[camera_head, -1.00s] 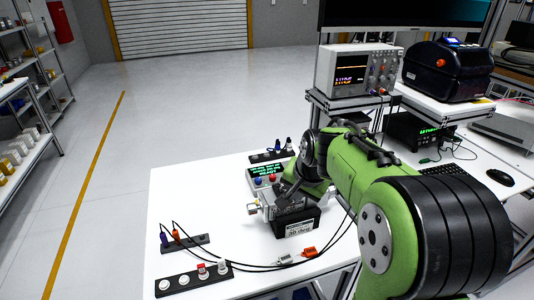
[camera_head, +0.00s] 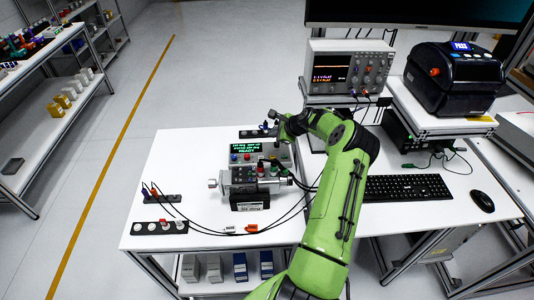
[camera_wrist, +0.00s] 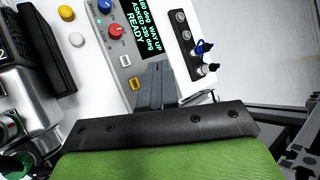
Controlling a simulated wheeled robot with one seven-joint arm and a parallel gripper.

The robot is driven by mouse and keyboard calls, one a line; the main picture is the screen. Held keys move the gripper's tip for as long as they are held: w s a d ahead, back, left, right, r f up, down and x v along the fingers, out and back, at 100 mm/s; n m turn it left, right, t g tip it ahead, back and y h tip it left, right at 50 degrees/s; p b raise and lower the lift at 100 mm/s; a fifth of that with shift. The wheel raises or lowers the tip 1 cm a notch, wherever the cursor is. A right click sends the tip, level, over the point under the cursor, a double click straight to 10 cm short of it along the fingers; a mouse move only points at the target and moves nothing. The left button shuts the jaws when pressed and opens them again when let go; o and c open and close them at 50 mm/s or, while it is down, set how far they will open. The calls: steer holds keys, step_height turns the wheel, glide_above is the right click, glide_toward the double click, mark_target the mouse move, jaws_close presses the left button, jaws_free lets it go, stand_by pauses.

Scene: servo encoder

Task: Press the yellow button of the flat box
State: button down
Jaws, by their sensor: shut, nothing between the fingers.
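The flat box (camera_head: 240,157) stands at the back of the white table, its green display lit. The yellow button shows just left of the fingers; contact cannot be told. In the head view my gripper (camera_head: 277,142) is above the box's right part.
A metal device with a black base (camera_head: 250,196) stands in front of the box. A black strip with plugs (camera_wrist: 192,40) lies behind it. Cables and a socket strip (camera_head: 160,227) lie at the front left. The oscilloscope (camera_head: 347,68) and keyboard (camera_head: 407,188) are to the right.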

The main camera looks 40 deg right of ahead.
mark_target(274, 158)
steer(key=shift+f+b, duration=2.95)
steer(key=shift+f, duration=1.6)
steer(key=shift+f+b, duration=0.3)
steer(key=shift+f, duration=0.1)
steer(key=shift+s+f+b, duration=0.1)
steer(key=shift+f+b, duration=0.25)
steer(key=shift+f, duration=0.1)
steer(key=shift+r, duration=0.1)
steer(key=shift+r+p, duration=0.5)
steer(key=shift+r, duration=0.3)
steer(key=shift+r+p, duration=1.65)
steer(key=shift+r, duration=0.95)
steer(key=shift+f, duration=0.1)
